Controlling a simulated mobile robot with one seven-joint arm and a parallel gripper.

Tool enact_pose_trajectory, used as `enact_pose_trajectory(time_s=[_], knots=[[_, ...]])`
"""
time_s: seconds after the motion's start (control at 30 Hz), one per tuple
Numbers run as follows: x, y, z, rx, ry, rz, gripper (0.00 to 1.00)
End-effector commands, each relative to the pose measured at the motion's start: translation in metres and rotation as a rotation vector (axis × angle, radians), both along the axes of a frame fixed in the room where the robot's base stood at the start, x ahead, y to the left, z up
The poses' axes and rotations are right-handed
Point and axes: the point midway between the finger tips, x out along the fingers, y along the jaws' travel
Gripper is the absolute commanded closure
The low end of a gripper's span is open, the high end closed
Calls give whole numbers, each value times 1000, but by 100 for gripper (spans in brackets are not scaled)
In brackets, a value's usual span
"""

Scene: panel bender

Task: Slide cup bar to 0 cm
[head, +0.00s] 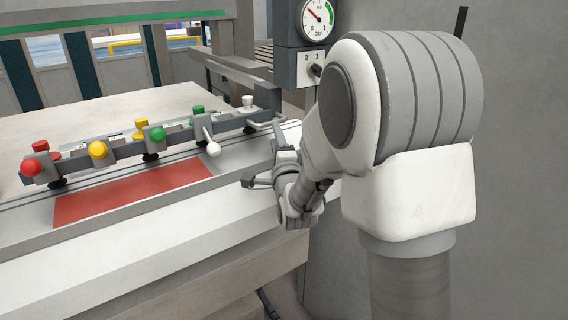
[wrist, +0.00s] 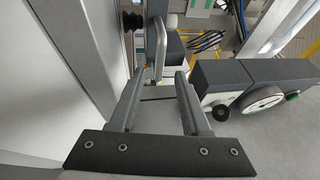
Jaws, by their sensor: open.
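The cup bar (head: 120,154) is a long dark grey bar along the machine table in the head view. It carries red, yellow and green knobs and dark suction cups below. A bent metal handle (head: 263,124) is at its right end; this handle (wrist: 160,45) also shows in the wrist view. My gripper (head: 281,138) is near that end, partly hidden by its own wrist. In the wrist view my gripper (wrist: 158,76) is open, with the handle ahead of and roughly between its fingertips. Contact cannot be told.
A red plate (head: 135,190) lies on the table in front of the bar. A lever with a white ball (head: 213,149) sticks out from the bar. A box with a pressure gauge (head: 317,18) stands behind my arm; its gauge (wrist: 264,97) is at the right in the wrist view.

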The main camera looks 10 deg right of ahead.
Motion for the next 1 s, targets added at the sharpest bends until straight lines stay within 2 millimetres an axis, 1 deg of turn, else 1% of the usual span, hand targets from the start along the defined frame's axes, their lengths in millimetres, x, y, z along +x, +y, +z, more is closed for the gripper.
enact_pose_trajectory(time_s=[0.03,0.3,0.4,0.6,0.7,1.0], knots=[[-11,0,-1,1,2,0,53],[-66,0,-11,1,2,-1,53],[-82,1,-17,1,-3,0,53],[-97,1,-18,1,-2,0,53],[-101,1,-18,1,-1,0,53],[-104,1,-17,0,0,0,53]])
